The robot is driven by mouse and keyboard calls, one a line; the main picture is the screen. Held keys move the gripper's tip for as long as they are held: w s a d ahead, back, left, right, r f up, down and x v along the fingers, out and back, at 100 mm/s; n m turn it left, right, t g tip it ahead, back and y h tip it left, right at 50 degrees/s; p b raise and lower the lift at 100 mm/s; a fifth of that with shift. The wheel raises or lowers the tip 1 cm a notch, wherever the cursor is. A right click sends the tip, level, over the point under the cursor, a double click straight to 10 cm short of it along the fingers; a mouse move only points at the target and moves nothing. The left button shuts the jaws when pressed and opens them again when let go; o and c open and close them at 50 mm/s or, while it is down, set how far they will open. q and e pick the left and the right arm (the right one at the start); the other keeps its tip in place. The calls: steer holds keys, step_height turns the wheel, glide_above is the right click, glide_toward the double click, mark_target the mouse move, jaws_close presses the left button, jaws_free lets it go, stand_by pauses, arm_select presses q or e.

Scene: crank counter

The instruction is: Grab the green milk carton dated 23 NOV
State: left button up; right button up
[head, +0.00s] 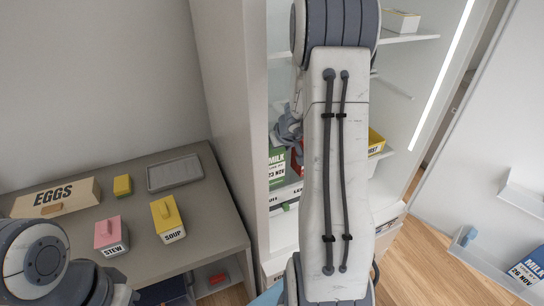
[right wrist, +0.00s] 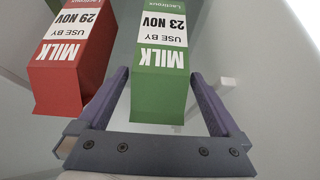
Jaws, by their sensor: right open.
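The green milk carton (right wrist: 160,75) reads "USE BY 23 NOV" in the right wrist view. It stands between the two fingers of my right gripper (right wrist: 160,74), with a visible gap on each side near its base. The fingers are open and hold nothing. In the head view the green carton (head: 278,170) stands on a fridge shelf, partly hidden by my right arm. My right gripper (head: 289,126) shows there only in part, just above the carton. My left arm shows at the bottom left, but its gripper is out of frame.
A red milk carton (right wrist: 72,60) dated 29 NOV stands just left of the green one. A blue milk carton (head: 528,268) dated 26 NOV sits in the door rack. The counter at left holds an EGGS box (head: 56,197), a STEW tub (head: 111,236) and a SOUP tub (head: 167,220).

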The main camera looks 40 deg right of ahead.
steer(key=shift+b+x, duration=0.5)
steer(key=shift+x, duration=2.15)
steer(key=shift+w, duration=0.1)
steer(key=shift+r, duration=0.1)
steer(key=shift+c, duration=0.3)
steer(key=c, duration=1.5)
jaws_close()
